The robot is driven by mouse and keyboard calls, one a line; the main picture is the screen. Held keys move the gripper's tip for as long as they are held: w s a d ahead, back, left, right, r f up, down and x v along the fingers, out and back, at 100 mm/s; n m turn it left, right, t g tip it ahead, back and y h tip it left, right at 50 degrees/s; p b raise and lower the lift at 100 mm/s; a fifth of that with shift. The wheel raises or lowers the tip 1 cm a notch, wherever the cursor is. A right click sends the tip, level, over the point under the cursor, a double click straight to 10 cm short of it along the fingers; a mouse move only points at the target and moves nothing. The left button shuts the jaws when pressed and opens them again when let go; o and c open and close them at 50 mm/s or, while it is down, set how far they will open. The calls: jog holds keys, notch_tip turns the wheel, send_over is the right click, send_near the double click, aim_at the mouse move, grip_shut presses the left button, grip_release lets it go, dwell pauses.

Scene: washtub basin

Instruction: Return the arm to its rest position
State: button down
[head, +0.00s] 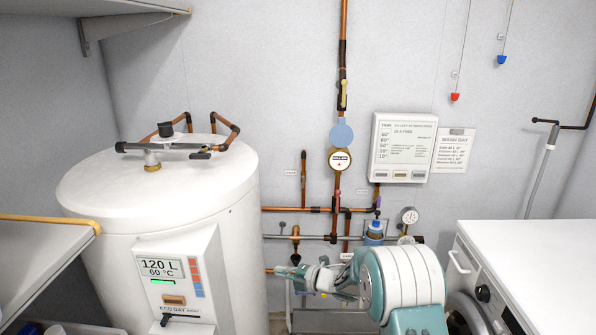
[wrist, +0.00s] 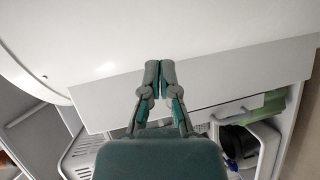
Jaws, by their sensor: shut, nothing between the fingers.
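My gripper (head: 285,272) is at the lower middle of the head view, at the end of my folded teal and white arm, with its fingers toward the white water tank (head: 222,215). In the wrist view my gripper (wrist: 152,78) has its two grey fingertips together, with nothing between them. A large white surface lies beyond the fingers there. I cannot tell whether the fingertips touch anything.
The tank carries a control box (head: 175,275) reading 120 L. A white front-loading machine (head: 535,260) stands at right, a shelf (head: 40,255) at left. Copper pipes and a round gauge (head: 340,160) run up the wall behind my arm. The wrist view shows a white bin (wrist: 265,135).

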jog(key=d+r+m+t+h, duration=0.3)
jog(key=d+r+m+h, duration=0.15)
jog(key=r, duration=0.25)
jog(key=d+r+m+t+h, duration=0.2)
jog(key=d+r+m+h, duration=0.1)
jog(key=r+m, duration=0.3)
jog(key=s+d+r+m+h, duration=0.6)
jog(key=s+d+r+m, duration=0.15)
jog(key=s+d, duration=0.2)
jog(key=s+d+f+m+g, duration=0.2)
jog(key=s+m+g, duration=0.4)
jog(key=s, duration=2.4)
jog(key=shift+s+d+f+m+g, duration=0.2)
jog(key=shift+s+m+g, duration=0.2)
jog(key=shift+m, duration=2.4)
jog(key=shift+w+d+h, duration=0.1)
jog(key=shift+d+h, duration=0.05)
jog(key=shift+h, duration=0.1)
